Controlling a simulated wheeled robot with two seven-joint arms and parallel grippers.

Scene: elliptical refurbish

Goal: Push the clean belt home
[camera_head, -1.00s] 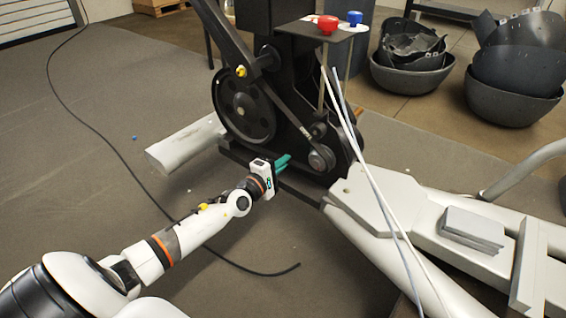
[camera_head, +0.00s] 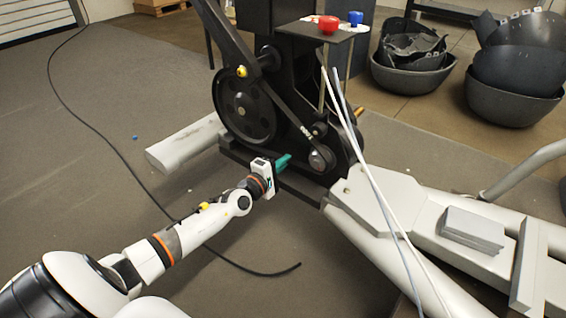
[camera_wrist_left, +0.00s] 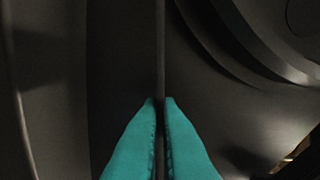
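A black belt (camera_head: 292,117) runs down from the large black wheel (camera_head: 246,110) to the small pulley (camera_head: 320,158) at the machine's lower right. A small pale mark shows on it. My left gripper (camera_head: 286,160), with teal fingers, is at the foot of the machine, left of the small pulley. In the left wrist view, its fingertips (camera_wrist_left: 160,101) are almost together, pointing at dark surfaces. A narrow dark line shows between them; I cannot tell whether it is something held. How fully the belt sits on the pulley is too small to tell. My right gripper is not in view.
White rods (camera_head: 366,165) cross in front of the machine. A pale frame (camera_head: 410,215) extends right. A black cable (camera_head: 110,145) lies on the floor. Dark tubs (camera_head: 513,98) stand behind.

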